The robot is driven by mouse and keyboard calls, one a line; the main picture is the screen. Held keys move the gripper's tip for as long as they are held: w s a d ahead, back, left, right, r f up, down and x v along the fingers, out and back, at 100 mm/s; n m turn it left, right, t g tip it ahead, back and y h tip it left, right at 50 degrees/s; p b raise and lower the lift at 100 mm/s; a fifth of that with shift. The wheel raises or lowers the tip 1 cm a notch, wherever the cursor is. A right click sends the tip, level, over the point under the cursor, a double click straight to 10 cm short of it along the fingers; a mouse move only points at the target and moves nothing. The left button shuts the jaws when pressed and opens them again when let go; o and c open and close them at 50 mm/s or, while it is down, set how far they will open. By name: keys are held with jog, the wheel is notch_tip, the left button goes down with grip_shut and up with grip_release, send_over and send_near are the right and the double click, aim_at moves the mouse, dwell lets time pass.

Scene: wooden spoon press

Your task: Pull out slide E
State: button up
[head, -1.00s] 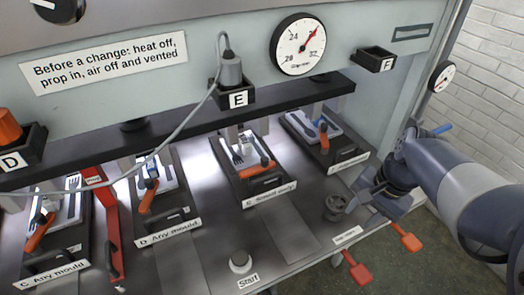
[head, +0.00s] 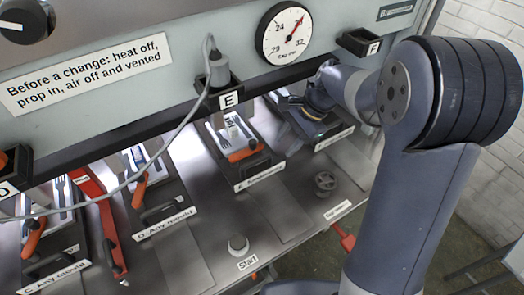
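Slide E (head: 262,176) is a dark tray with a front label and a dark pull handle (head: 250,160), under the press. It carries a pale mould (head: 221,131) with fork shapes and an orange-handled tool (head: 243,151). A grey plug with a cable sits in the socket marked E (head: 226,100) above it. My gripper (head: 292,101) is to the right of slide E, low over slide F (head: 334,139), apart from slide E's handle. My wrist and the small view of the fingers leave their opening unclear. Slide F is partly hidden by my gripper.
Slide D (head: 165,228) and slide C (head: 55,265) lie to the left, with a red bar (head: 98,205) between them. A Start button (head: 237,246) and a dark round knob (head: 325,182) stand on the front ledge. The press face overhangs the slides.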

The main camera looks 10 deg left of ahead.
aim_at(259, 158)
jog(key=shift+s+a+f+p, duration=0.15)
jog(key=shift+s+a+f, duration=0.1)
jog(key=shift+a+f, duration=0.7)
jog(key=shift+s+a+f+p, duration=0.2)
jog(key=shift+a+f, duration=0.4)
jog(key=shift+a, duration=0.7)
jog(key=shift+s+a+f+p, duration=0.15)
jog(key=shift+s+a+f, duration=0.1)
jog(key=shift+a+f, duration=0.7)
jog(key=shift+a+r, duration=0.15)
jog(key=shift+r, duration=0.1)
jog(key=shift+c, duration=0.2)
grip_shut()
